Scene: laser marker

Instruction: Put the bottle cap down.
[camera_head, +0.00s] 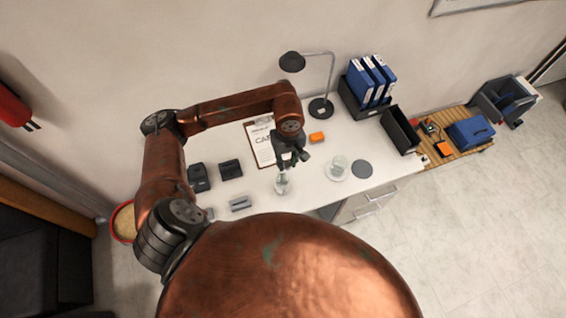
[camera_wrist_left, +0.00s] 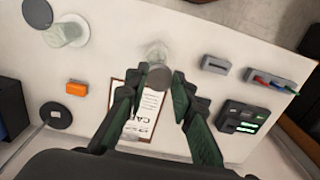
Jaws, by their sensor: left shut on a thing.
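My left gripper (camera_head: 285,168) is over the middle of the white desk, pointing down. In the left wrist view its two fingers (camera_wrist_left: 159,80) are closed on a round, dark grey bottle cap (camera_wrist_left: 160,77). A small clear glass bottle (camera_head: 281,185) stands on the desk just below the gripper; it also shows in the left wrist view (camera_wrist_left: 157,51), just past the cap. I cannot tell how large the gap is between cap and bottle. The cap cannot be made out in the head view. My right gripper is not in view.
A glass (camera_head: 338,164) and a dark round coaster (camera_head: 362,169) are to the right. Dark devices (camera_head: 230,169) and a grey block (camera_head: 240,203) are left.

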